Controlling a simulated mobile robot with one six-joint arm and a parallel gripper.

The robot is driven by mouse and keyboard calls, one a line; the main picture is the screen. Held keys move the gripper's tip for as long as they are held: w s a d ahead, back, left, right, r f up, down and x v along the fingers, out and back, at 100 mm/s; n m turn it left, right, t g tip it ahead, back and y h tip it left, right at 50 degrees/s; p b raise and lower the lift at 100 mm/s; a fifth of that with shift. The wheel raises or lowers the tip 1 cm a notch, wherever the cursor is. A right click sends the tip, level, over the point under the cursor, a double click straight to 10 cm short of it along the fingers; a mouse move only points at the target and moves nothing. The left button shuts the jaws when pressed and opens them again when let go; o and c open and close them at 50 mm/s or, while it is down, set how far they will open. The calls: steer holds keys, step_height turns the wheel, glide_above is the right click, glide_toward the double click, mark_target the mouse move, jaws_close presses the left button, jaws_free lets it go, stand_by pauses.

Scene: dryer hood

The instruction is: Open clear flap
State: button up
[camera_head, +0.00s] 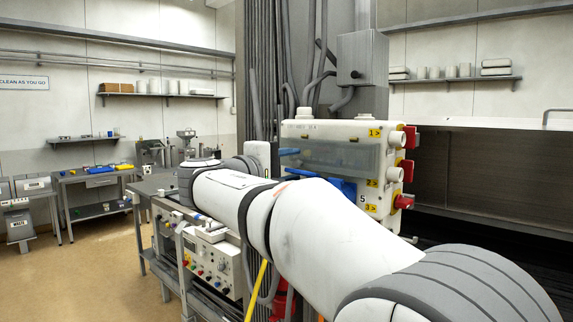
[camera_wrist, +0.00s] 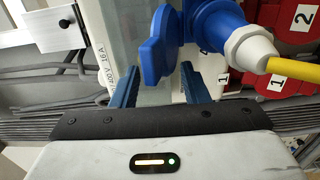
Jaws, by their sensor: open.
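The clear flap (camera_head: 340,157) is a grey see-through strip across the front of a cream electrical box (camera_head: 340,130). It looks closed. In the wrist view the clear flap (camera_wrist: 128,30) runs beside the "16 A" lettering, partly behind a blue socket lid (camera_wrist: 158,50). My gripper (camera_wrist: 159,67) is open, with its two blue fingers apart and nothing seen between them being held. The fingers point at the box front, around the flap's edge and blue lid; I cannot tell whether they touch. In the head view my arm hides the box's lower left.
A blue plug (camera_wrist: 212,25) with a yellow cable (camera_wrist: 295,68) sits close to the right finger. Red switches (camera_head: 408,168) stick out of the box's right side. A bench with instruments (camera_head: 210,250) stands below my arm. Floor at left is open.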

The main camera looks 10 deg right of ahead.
steer(key=shift+c, duration=0.2)
jaws_close()
stand_by(0.4)
